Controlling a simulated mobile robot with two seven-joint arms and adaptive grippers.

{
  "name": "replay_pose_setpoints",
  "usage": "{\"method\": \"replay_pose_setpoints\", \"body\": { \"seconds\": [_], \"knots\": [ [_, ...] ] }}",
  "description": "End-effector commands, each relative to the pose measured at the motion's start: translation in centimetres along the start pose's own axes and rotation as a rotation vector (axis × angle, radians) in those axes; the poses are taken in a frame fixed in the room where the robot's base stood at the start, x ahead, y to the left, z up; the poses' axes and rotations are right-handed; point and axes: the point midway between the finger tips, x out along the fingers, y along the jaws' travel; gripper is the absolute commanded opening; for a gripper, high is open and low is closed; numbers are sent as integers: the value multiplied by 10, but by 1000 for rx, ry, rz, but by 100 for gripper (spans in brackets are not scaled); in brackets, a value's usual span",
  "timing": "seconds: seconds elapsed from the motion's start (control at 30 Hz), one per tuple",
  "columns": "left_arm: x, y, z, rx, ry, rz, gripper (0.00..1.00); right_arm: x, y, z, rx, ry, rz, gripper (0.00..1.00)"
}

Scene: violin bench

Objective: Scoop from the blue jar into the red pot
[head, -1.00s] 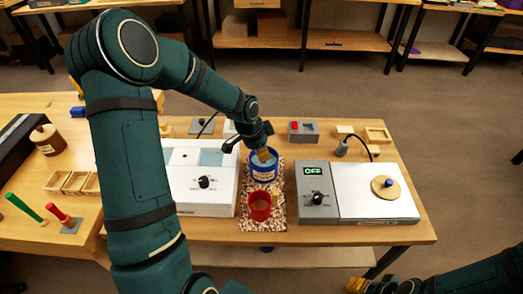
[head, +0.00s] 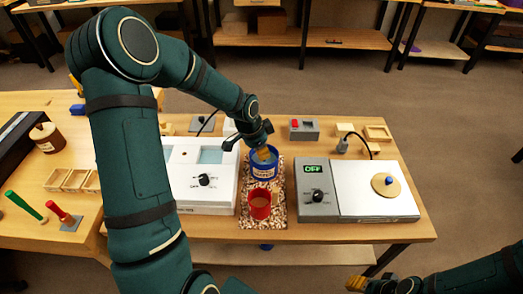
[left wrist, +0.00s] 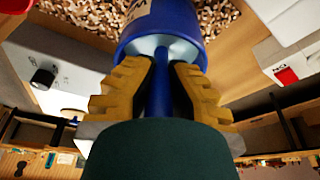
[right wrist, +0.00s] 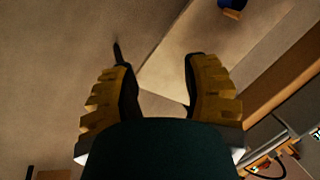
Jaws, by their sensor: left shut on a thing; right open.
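The blue jar (head: 264,171) with a pale label stands on the pebbled strip on the bench. The red pot (head: 260,207) stands just in front of it, apart from the gripper. My left gripper (head: 263,152) is at the jar's mouth, pointing down. In the left wrist view its yellow fingers (left wrist: 162,90) are shut on a blue handle (left wrist: 161,85), which runs into the blue jar (left wrist: 165,28). The handle's lower end is hidden inside the jar. My right gripper (right wrist: 160,88) is open and empty, low over the floor in front of the bench.
A white device (head: 205,200) with a knob flanks the pebbled strip (head: 262,223) on the left. A grey box reading OFF (head: 314,180) and a white plate (head: 360,205) with a wooden disc are on the right. A grey switch box (head: 304,131) stands behind.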

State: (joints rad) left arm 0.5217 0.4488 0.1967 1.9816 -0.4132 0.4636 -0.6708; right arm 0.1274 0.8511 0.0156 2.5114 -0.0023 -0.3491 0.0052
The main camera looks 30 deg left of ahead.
Motion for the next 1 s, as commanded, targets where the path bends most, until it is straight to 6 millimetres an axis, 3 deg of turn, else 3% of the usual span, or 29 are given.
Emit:
{"method": "replay_pose_setpoints", "body": {
  "seconds": [1.0],
  "knots": [
    [-88, -1, -26, 1, 1, -1, 0, -63, -23, -24, 16, 50, 5, 47]
  ]
}}
